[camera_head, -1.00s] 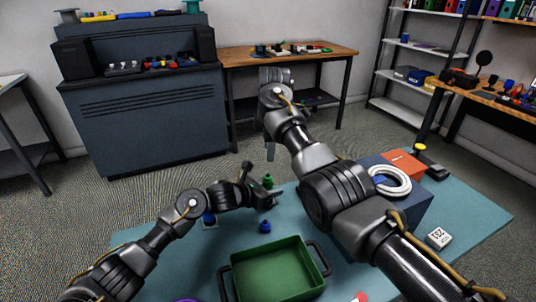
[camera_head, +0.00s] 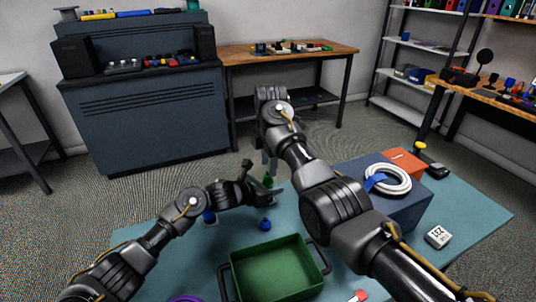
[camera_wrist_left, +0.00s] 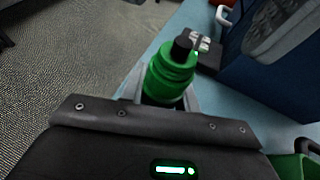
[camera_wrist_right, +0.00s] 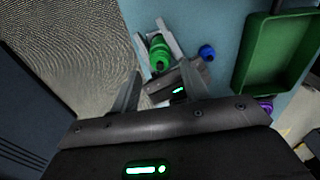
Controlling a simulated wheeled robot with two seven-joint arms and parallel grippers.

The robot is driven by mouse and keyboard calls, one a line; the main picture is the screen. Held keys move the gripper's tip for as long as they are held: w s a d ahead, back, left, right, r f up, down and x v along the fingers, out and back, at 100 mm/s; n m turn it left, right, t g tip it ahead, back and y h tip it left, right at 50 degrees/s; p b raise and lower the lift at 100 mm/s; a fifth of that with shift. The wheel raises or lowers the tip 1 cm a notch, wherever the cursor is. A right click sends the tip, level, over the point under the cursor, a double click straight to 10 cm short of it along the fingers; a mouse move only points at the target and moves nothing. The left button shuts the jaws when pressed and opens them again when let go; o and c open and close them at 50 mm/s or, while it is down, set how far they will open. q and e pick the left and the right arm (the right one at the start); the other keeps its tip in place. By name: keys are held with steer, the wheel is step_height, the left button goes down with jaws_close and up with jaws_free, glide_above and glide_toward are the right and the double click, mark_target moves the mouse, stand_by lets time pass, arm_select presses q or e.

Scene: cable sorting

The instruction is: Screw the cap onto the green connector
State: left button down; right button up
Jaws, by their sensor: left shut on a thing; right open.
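The green connector (camera_head: 268,182) is held up by my left gripper (camera_head: 274,194). In the left wrist view the connector (camera_wrist_left: 170,78) is ribbed, between the two fingers, with a dark piece at its far end; I cannot tell whether that piece belongs to it. My right gripper (camera_head: 269,163) is open just above and behind the connector in the head view. The right wrist view shows the connector (camera_wrist_right: 159,54) beyond my right fingers, not between them. A small blue piece (camera_head: 265,224) stands on the table, apart from both grippers; it may be a cap.
A green tray (camera_head: 275,268) with dark handles lies at the front of the teal table. A dark blue box (camera_head: 398,212) with a white cable coil (camera_head: 390,180) stands right, beside an orange box (camera_head: 405,162). A white labelled device (camera_head: 438,236) lies farther right.

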steer(key=shift+a+f, duration=0.1)
steer(key=shift+f, duration=2.3)
steer(key=shift+c, duration=0.3)
steer(key=c, duration=0.9)
steer(key=o, duration=1.1)
steer(key=shift+c, duration=0.2)
steer(key=shift+r, duration=0.15)
steer(key=shift+r, duration=2.2)
steer(key=shift+o, duration=0.4)
steer(key=o, duration=0.5)
steer(key=shift+c, duration=0.2)
